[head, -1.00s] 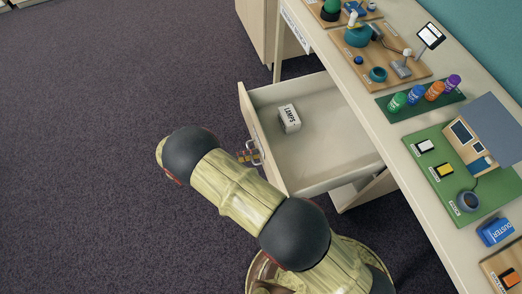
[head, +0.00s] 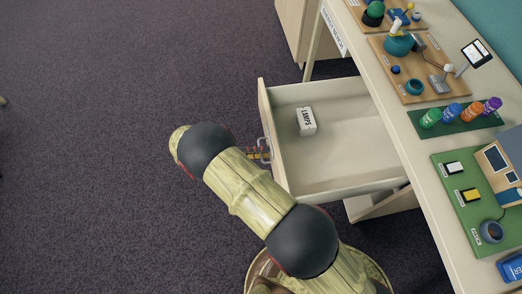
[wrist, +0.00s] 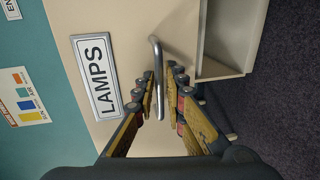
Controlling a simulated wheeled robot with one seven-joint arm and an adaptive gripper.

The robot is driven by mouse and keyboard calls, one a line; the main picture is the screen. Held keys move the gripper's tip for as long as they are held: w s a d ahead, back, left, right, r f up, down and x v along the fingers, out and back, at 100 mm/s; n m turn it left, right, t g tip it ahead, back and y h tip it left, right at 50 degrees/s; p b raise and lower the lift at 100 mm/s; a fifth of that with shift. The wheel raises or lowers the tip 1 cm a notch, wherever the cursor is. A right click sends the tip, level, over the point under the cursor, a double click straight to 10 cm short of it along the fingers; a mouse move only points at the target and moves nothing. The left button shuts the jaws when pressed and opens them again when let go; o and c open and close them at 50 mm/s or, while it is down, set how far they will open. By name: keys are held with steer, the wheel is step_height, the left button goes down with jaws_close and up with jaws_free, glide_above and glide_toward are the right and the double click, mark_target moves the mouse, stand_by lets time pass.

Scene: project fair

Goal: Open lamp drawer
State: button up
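The lamp drawer (head: 340,160) stands far out from under the counter in the head view. Its pale front (wrist: 120,25) bears a LAMPS label (wrist: 96,75) in the wrist view. A metal bar handle (wrist: 157,70) sticks out from the front. My gripper (wrist: 160,85) is at the handle, one finger on each side of the bar. The fingers are apart, with gaps beside the bar, so the gripper looks open around it. In the head view my gripper (head: 258,155) is partly hidden by my arm.
A small white LAMPS box (head: 306,121) lies inside the drawer. The counter (head: 410,150) to the right carries display boards, several coloured cans and a blue duster pack (head: 511,267). Another cabinet (head: 303,25) stands beyond. The carpet (head: 120,90) to the left is clear.

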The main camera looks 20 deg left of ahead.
steer(key=v, duration=1.2)
stand_by(0.6)
